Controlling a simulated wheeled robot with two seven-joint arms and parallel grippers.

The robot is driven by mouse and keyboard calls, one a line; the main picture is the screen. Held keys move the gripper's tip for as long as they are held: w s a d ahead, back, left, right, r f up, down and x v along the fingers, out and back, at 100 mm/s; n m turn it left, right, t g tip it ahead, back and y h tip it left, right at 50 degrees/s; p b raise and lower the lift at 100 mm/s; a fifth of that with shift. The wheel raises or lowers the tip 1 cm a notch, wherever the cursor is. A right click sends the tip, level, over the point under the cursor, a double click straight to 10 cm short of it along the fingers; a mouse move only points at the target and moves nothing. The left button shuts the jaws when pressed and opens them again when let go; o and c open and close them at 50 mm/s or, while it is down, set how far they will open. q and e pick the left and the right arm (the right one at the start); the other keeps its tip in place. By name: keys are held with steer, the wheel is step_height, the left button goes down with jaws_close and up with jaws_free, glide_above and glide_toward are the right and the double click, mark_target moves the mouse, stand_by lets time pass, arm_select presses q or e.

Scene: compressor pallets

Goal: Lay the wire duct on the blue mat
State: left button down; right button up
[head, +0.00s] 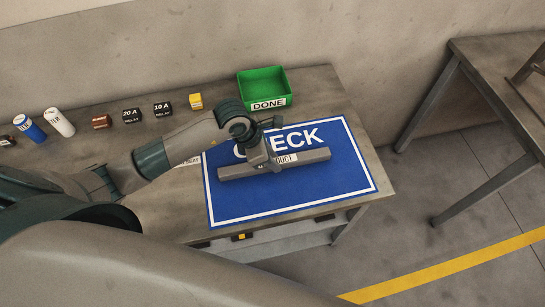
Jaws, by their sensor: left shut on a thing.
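The wire duct (312,156) is a long grey bar with a white label partly reading "DUCT". In the head view it lies across the middle of the blue mat (335,189), which has a white border and the word "CHECK", partly covered by my arm. My left gripper (262,163) reaches in from the left and is shut on the wire duct near its middle. The fingertips are largely hidden by the wrist. I cannot tell whether the duct touches the mat or is held just above it. My right gripper is not in view.
A green bin (262,86) labelled "DONE" stands behind the mat. Along the table's back are a yellow block (196,101), black relays (132,115), a brown part (101,121) and white and blue cylinders (59,122). Another table (490,70) stands at right, across a floor gap.

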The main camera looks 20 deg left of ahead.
arm_select(q)
steer(key=shift+f, duration=0.25)
steer(key=shift+f, duration=0.15)
steer(key=c, duration=1.5)
jaws_free()
steer(key=shift+o, duration=0.2)
steer(key=shift+r, duration=0.2)
steer(key=b+v, duration=0.3)
steer(key=v, duration=0.9)
steer(key=shift+f, duration=0.15)
